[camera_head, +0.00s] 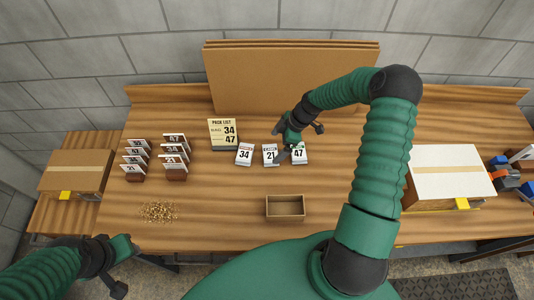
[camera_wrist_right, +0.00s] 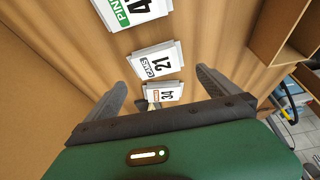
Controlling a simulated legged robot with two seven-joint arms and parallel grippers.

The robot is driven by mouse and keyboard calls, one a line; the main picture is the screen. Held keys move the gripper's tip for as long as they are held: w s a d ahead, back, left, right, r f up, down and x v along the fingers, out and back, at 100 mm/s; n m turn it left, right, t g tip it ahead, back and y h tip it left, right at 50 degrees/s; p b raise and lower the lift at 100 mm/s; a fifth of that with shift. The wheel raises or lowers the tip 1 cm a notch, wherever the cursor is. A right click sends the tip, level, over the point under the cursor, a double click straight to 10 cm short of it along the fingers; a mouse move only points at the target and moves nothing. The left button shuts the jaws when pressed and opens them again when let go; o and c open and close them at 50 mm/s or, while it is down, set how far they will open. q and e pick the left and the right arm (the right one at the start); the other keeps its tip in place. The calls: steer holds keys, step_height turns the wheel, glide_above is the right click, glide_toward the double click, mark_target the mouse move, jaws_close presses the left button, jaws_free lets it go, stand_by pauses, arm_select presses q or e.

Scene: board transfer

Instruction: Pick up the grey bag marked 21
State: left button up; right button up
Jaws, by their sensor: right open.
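The pale grey-white bag marked 21 (camera_head: 270,155) lies on the wooden table, between the bag marked 34 (camera_head: 244,155) and the bag marked 47 (camera_head: 299,153). In the right wrist view the bag marked 21 (camera_wrist_right: 158,62) has a blue label and lies just beyond the fingers. My left gripper (camera_head: 124,268) is open and empty at the table's front left.
A pick list sign (camera_head: 223,134) reading 34 and 47 stands behind the bags. An open wooden box (camera_head: 285,207) is in front. Several numbered cards in holders (camera_head: 174,155) and a pile of small pieces (camera_head: 159,212) are at left. Cartons stand at left (camera_head: 75,171) and right (camera_head: 449,172).

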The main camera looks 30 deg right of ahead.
mark_target(273, 153)
steer(key=shift+w+d+f+p, duration=0.1)
steer(key=shift+w+f+p, duration=0.15)
steer(key=shift+f, duration=0.3)
steer(key=shift+w+d+f+p, duration=0.15)
steer(key=shift+w+f, duration=0.1)
steer(key=shift+f, duration=0.3)
steer(key=f, duration=0.1)
steer(key=f+p, duration=0.1)
steer(key=f, duration=0.1)
steer(key=shift+a+f+p, duration=0.3)
steer(key=shift+p, duration=0.05)
steer(key=shift+a+f, duration=0.15)
steer(key=shift+w+a, duration=0.15)
steer(key=shift+a, duration=0.4)
steer(key=shift+c, duration=0.3)
steer(key=shift+a, duration=0.2)
steer(key=c, duration=0.5)
steer(key=shift+c, duration=1)
steer(key=shift+d, duration=0.65)
steer(key=c, duration=0.9)
arm_select(q)
steer(key=d+r, duration=0.1)
steer(key=r, duration=0.2)
steer(key=shift+w+d, duration=0.1)
steer(key=shift+d, duration=0.3)
arm_select(e)
steer(key=shift+a, duration=0.2)
